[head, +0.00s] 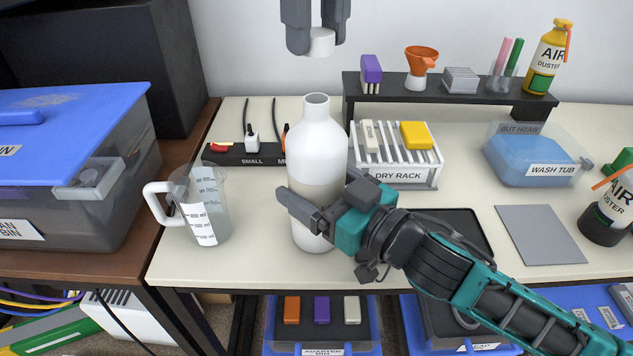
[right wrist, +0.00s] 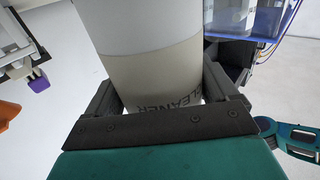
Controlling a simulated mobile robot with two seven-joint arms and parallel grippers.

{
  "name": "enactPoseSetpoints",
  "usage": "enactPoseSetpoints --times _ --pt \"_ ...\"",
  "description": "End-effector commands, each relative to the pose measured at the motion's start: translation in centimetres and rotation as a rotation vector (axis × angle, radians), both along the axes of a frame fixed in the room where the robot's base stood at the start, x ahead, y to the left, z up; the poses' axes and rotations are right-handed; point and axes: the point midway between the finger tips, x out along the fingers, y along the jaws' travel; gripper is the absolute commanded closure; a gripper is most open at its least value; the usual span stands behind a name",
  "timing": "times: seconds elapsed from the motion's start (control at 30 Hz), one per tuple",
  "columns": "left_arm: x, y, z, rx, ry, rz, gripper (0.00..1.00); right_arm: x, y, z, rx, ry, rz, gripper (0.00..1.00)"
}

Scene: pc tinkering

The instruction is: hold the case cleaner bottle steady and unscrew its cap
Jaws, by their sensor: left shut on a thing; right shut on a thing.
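The white case cleaner bottle (head: 316,150) stands upright near the table's front edge with its neck open and bare. Its lower body is beige. My right gripper (head: 318,192), on the teal arm, is shut around the bottle's middle. The right wrist view shows the bottle (right wrist: 150,60) between the fingers of that gripper (right wrist: 160,105), with part of the word CLEANER visible. My left gripper (head: 318,26) is at the top of the head view, shut on the white cap (head: 321,42). The cap is above the bottle neck and clearly apart from it.
A measuring jug (head: 205,205) stands left of the bottle, with a power strip (head: 232,155) behind. The dry rack (head: 400,177) is close behind on the right. A grey mat (head: 540,235) and wash tub (head: 530,160) lie farther right.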

Motion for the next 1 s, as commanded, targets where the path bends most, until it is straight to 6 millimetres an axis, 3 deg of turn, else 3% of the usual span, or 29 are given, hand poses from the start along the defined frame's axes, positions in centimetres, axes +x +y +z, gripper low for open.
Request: enactPoseSetpoints --times 0.23,0.27,0.4,0.73,1.0 --pt "0.0 0.0 0.2 -0.001 0.001 -0.001 1.00 0.0 0.0 0.0 0.000 0.000 0.000 0.50" --pt "0.0 0.0 0.2 -0.001 0.001 -0.001 1.00 0.0 0.0 0.0 0.000 0.000 0.000 0.11" --pt "0.0 0.0 0.2 -0.001 0.001 -0.001 1.00 0.0 0.0 0.0 0.000 0.000 0.000 0.00" --pt "0.0 0.0 0.2 -0.001 0.001 0.000 1.00 -0.5 -0.6 0.0 0.000 0.001 -0.001 0.00" --pt "0.0 0.0 0.2 -0.001 0.001 -0.001 1.00 -3.8 -3.9 -0.2 -0.002 0.006 -0.001 0.00"
